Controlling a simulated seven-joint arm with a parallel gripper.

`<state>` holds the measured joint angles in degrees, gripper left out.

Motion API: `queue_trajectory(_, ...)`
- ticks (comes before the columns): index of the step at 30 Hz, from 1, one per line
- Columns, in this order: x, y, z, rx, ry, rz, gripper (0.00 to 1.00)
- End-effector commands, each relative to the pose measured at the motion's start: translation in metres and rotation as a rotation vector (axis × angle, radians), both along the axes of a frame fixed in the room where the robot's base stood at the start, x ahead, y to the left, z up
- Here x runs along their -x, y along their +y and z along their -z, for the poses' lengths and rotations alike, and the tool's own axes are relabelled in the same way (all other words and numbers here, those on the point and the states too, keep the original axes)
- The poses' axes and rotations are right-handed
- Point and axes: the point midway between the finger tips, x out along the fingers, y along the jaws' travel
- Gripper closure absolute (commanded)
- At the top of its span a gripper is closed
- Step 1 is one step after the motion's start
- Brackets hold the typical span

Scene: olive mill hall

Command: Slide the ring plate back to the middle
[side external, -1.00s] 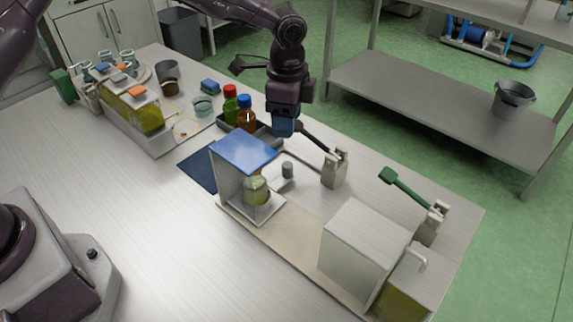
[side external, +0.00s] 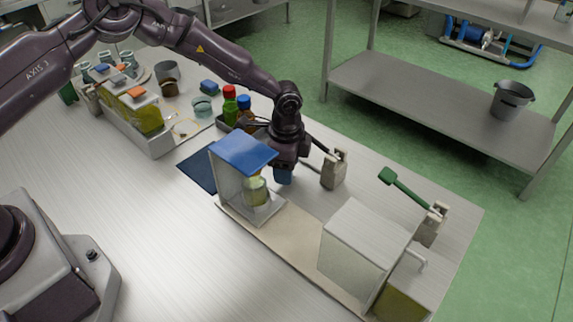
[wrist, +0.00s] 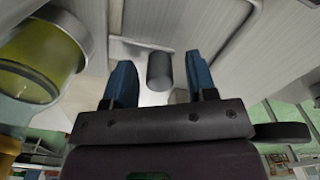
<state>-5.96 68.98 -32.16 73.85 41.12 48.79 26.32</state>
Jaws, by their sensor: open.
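A short dark grey knob (wrist: 160,68) stands on a pale plate (wrist: 126,48) in the wrist view. I cannot tell for sure whether this is the ring plate. My gripper (wrist: 160,84) is open, with one blue finger on each side of the knob and a gap to both. In the side view my gripper (side external: 284,174) is low, just behind the blue-topped stand (side external: 246,153), and hides the knob. A glass jar of yellow-green liquid (side external: 256,190) stands under the blue top; it is large at the left in the wrist view (wrist: 40,60).
A beige block with a dark lever (side external: 334,172) stands close right of my gripper. A white box (side external: 362,245) and a green-handled lever (side external: 405,188) are further right. Red- and blue-capped bottles (side external: 230,105) stand behind left. The front-left table is clear.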

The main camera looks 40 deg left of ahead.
Motion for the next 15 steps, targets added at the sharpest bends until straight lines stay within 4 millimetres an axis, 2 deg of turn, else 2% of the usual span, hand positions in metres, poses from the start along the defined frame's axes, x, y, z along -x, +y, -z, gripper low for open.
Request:
queue_trajectory(4,0.0000,0.0000,-0.0001,0.000,0.000,0.000,0.48)
queue_trajectory(9,0.0000,0.0001,-0.0003,0.000,0.000,0.000,0.87)
queue_trajectory(11,0.0000,0.0001,-0.0003,0.000,0.000,0.000,1.00)
queue_trajectory(15,-0.0002,-0.0019,-0.0004,0.000,0.000,0.001,1.00)
